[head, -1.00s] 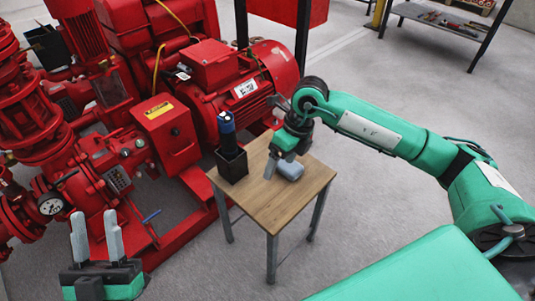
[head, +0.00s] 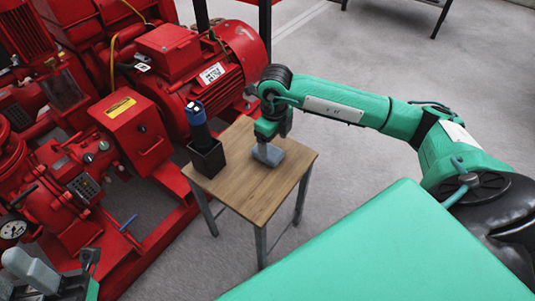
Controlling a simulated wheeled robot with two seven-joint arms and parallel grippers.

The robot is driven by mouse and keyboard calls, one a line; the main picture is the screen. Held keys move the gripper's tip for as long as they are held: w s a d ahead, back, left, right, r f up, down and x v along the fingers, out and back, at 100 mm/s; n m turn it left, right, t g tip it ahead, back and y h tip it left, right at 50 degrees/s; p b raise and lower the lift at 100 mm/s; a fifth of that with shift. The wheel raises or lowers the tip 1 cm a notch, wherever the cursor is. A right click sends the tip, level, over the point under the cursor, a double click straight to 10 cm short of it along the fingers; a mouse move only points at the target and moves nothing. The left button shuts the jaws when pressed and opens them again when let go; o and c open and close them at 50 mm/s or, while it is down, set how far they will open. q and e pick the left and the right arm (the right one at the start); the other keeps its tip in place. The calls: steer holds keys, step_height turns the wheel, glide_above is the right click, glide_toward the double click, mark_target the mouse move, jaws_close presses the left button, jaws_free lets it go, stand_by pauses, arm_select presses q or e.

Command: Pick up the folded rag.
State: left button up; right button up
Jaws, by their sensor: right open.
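The folded rag (head: 274,156) is a small grey-blue bundle on the small wooden table (head: 247,193), near its far right side. My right gripper (head: 267,148) points down directly over the rag, and its grey fingers partly hide it. The jaws are open; I cannot tell whether the fingers touch the rag. My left gripper (head: 58,268) is at the bottom left, partly cut off, with its fingers apart and empty, away from the table.
A black holder (head: 206,160) with a dark blue cylindrical thing (head: 197,122) in it stands at the table's left corner. Red pump machinery (head: 165,85) stands close on the left and behind. Open grey floor lies to the right of the table.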

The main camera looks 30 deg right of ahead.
mark_target(273, 153)
step_height(273, 153, down, 5)
steer(key=shift+f+b, duration=0.1)
steer(key=shift+b, duration=0.85)
steer(key=c, duration=0.9)
steer(key=shift+o, duration=0.2)
